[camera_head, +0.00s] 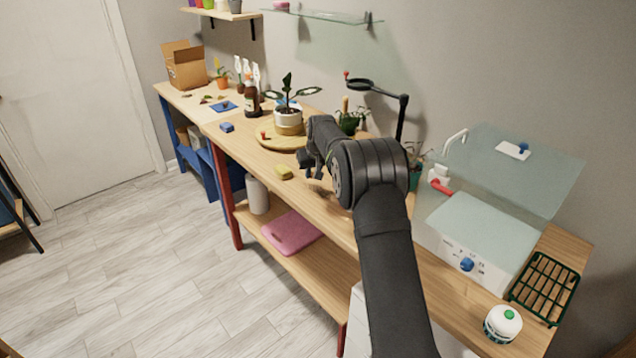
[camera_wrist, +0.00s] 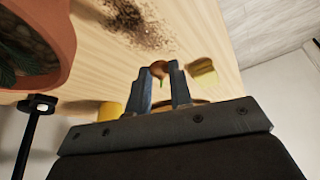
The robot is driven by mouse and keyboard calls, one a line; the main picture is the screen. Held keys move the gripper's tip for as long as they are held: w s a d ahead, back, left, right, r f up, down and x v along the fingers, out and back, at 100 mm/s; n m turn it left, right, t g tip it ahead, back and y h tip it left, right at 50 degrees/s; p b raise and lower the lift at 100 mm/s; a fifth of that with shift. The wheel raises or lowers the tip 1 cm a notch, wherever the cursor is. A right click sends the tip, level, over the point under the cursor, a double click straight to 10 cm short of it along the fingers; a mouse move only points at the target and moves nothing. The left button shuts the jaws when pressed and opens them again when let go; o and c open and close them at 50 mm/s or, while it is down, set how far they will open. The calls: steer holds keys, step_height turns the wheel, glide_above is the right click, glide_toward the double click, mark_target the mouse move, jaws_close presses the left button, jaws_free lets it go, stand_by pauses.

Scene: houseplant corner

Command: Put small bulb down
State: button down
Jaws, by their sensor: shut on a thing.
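The small bulb (camera_wrist: 158,69) is brown and round with a green shoot. In the wrist view it sits between the two fingertips of my gripper (camera_wrist: 160,84), which is shut on it. The shoot points back toward the palm. In the head view my gripper (camera_head: 312,165) is over the wooden bench (camera_head: 345,226), near a yellow sponge (camera_head: 284,172). I cannot make out the bulb there. Whether the bulb touches the bench top is not clear. The sponge (camera_wrist: 204,74) lies right of the fingers in the wrist view.
Spilled soil (camera_wrist: 134,22) lies on the bench beyond the fingers. A terracotta pot (camera_wrist: 58,50) is close on the left in the wrist view. A round wooden board (camera_head: 267,139) with a potted plant (camera_head: 289,117) stands behind my gripper.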

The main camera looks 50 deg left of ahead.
mark_target(312, 189)
steer(key=shift+f, duration=2.5)
steer(key=shift+f, duration=0.2)
steer(key=c, duration=1.3)
jaws_free()
steer(key=shift+r, duration=0.1)
steer(key=v, duration=1.2)
